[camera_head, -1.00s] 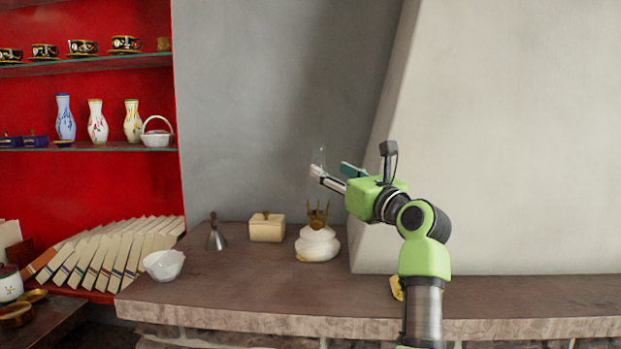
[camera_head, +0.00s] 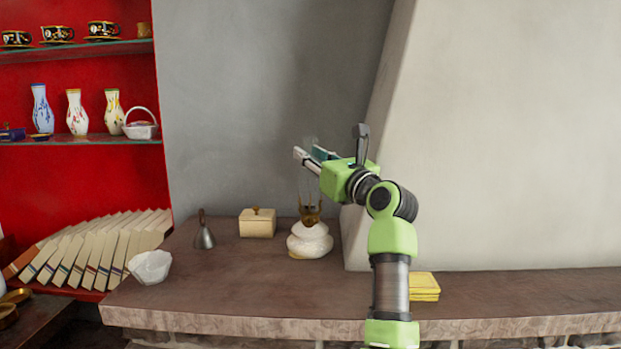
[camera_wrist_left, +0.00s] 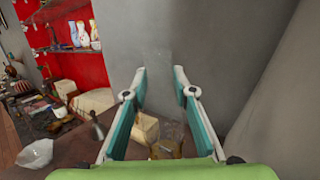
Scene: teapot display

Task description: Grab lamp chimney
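The lamp chimney (camera_head: 310,143) is a faint clear glass tube, hard to make out, above the brass burner of the white lamp (camera_head: 310,240). Whether its lower end touches the burner cannot be told. My left gripper (camera_head: 309,154) is at the height of the chimney's upper part. In the left wrist view the fingers (camera_wrist_left: 159,78) stand apart, with the faint glass (camera_wrist_left: 156,58) between their tips. Whether they press on the glass does not show. My right gripper is out of view.
The lamp stands on a brown ledge (camera_head: 240,290) with a cream box (camera_head: 257,224), a metal bell (camera_head: 204,236), a white bowl (camera_head: 150,267) and a yellow stack (camera_head: 425,287). A sloping pale wall (camera_head: 500,140) rises at right. Red shelves with vases are at left.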

